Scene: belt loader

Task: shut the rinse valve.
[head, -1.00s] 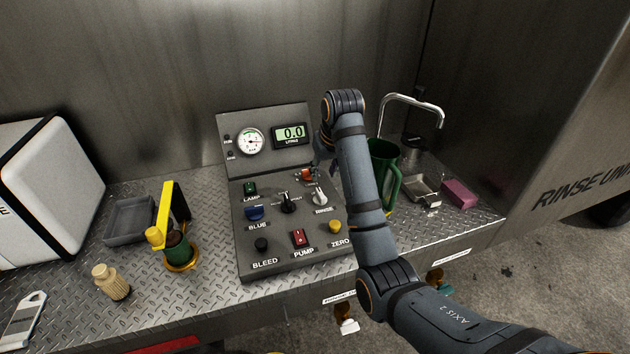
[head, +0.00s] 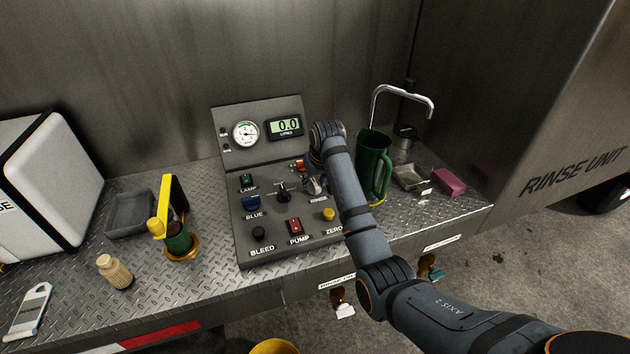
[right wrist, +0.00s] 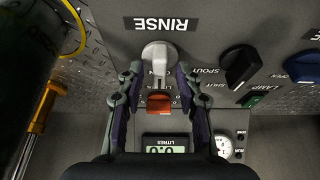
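The rinse valve's pale grey handle (right wrist: 160,52) is beside the RINSE label in the right wrist view, which shows the panel upside down. Its narrow end points toward the litre display. An orange-red piece (right wrist: 160,103) lies between it and the display. My right gripper (right wrist: 158,74) is open, its fingers on either side of the orange-red piece and its tips by the handle. I cannot tell whether they touch it. In the head view the handle (head: 314,186) is partly hidden by my right arm. My left gripper is not in view.
The control panel (head: 240,222) also carries a black selector (head: 283,194), a red pump switch (head: 294,226) and a yellow zero button (head: 329,214). A green jug (head: 373,160) stands close right of my arm. A tap (head: 402,92) is farther right.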

